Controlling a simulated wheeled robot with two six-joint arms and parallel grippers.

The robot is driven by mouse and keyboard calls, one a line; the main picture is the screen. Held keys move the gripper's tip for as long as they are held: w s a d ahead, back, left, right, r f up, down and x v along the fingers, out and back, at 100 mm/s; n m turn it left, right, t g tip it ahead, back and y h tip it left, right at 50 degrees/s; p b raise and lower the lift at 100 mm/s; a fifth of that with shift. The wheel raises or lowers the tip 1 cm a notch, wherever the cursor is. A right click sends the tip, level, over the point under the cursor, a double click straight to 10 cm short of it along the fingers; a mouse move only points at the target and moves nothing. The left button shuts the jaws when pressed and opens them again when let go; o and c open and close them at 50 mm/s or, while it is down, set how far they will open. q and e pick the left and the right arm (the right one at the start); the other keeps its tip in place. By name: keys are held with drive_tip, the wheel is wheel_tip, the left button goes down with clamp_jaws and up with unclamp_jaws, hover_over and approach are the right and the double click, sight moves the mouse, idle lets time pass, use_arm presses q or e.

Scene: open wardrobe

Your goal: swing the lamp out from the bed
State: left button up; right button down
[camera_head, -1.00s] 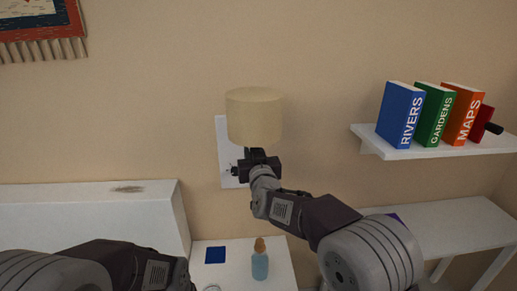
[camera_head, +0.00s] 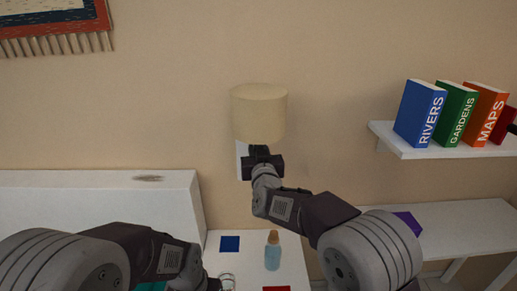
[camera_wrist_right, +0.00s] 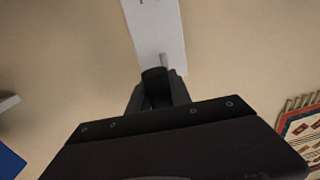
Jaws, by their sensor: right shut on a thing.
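The lamp has a beige drum shade (camera_head: 259,114) and stands out in front of the wall in the head view. Its white wall plate (camera_head: 242,160) shows only as a strip behind it; in the wrist view the plate (camera_wrist_right: 155,25) is at the top. My right gripper (camera_head: 262,161) is just under the shade and shut on the lamp. In the wrist view my right gripper (camera_wrist_right: 157,85) hides what is between its fingers; a short grey rod (camera_wrist_right: 163,60) shows just beyond them. My left arm is at the bottom left, its fingers out of frame.
A long white ledge (camera_head: 90,190), possibly the bed's headboard, is at left. A white top (camera_head: 250,240) below the lamp holds a blue square (camera_head: 229,244) and a bottle (camera_head: 272,252). A shelf (camera_head: 395,138) with several books is at right, above a white bench (camera_head: 470,220).

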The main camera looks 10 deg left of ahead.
drive_tip(key=shift+r, duration=0.1)
idle(0.8)
drive_tip(key=c, duration=1.2)
unclamp_jaws()
drive_tip(key=shift+o, duration=0.2)
drive_tip(key=b+v, duration=0.1)
drive_tip(key=v, duration=0.8)
